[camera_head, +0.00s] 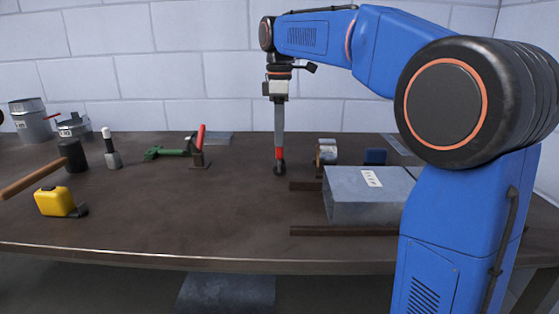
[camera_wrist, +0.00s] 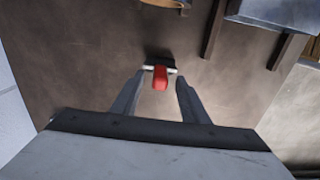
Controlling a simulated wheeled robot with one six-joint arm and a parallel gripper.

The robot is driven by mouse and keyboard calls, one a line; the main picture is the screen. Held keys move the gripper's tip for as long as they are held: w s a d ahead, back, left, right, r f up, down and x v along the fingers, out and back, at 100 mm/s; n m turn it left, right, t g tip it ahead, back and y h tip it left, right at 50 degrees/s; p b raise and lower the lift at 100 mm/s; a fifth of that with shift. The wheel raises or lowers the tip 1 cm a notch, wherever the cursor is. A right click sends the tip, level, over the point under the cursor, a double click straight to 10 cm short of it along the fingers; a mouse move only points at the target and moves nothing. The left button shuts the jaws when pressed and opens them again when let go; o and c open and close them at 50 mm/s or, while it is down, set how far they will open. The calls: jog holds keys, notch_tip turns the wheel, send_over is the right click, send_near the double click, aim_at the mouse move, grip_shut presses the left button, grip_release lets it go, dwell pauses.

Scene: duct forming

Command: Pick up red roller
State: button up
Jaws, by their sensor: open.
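The red roller (camera_head: 279,155) stands on the workbench near the middle of the head view, with a red handle above a dark lower end. My gripper (camera_head: 279,147) points straight down over it, with the fingertips at the height of the red handle. In the wrist view, the red handle (camera_wrist: 160,78) lies between the two open fingers, with a visible gap to each. A pale crosspiece and a dark part show just beyond it. My gripper is open and does not clasp the roller.
A grey metal duct (camera_head: 350,200) lies on dark bars to the right. A white-and-brown item (camera_head: 326,152) stands behind it. A red-handled tool (camera_head: 200,138), a hammer (camera_head: 72,155) and a yellow tape measure (camera_head: 56,202) are to the left. The front middle of the bench is clear.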

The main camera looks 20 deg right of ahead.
jog(key=shift+f, duration=0.65)
grip_shut()
notch_tip(320, 180, up, 10)
jog(key=shift+r, duration=0.1)
dwell(0.4)
